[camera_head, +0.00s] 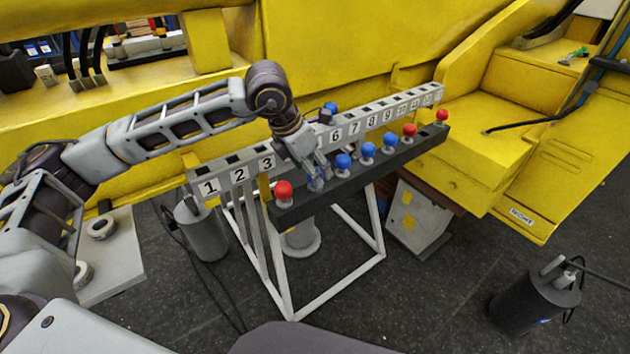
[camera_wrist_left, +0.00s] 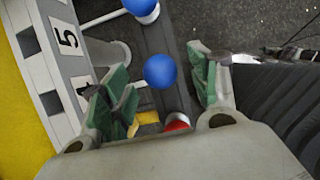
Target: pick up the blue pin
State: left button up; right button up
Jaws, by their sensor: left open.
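A blue pin (camera_wrist_left: 160,71) with a round head stands in the dark front rail (camera_wrist_left: 155,36), between my left gripper's fingers in the left wrist view. My left gripper (camera_head: 318,178) is open over it, with a green-padded finger on either side and a visible gap to the head. In the head view the fingers partly hide this pin. More blue pins (camera_head: 343,161) (camera_head: 368,150) (camera_head: 389,139) stand to its right in the same rail. Another blue pin (camera_head: 330,108) shows at the numbered rail behind my wrist. My right gripper is not in view.
A red pin (camera_head: 283,190) stands left of my gripper, and red pins (camera_head: 410,130) (camera_head: 442,115) stand at the right end. The pale numbered rail (camera_head: 210,187) runs just behind the dark rail, on a white frame (camera_head: 290,290). A yellow machine body (camera_head: 340,45) stands behind.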

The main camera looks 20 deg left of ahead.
pick_arm(q)
jog(key=shift+x, duration=0.9)
jog(key=shift+f, duration=0.3)
jog(key=shift+w+d+f, duration=0.1)
jog(key=shift+f, duration=0.1)
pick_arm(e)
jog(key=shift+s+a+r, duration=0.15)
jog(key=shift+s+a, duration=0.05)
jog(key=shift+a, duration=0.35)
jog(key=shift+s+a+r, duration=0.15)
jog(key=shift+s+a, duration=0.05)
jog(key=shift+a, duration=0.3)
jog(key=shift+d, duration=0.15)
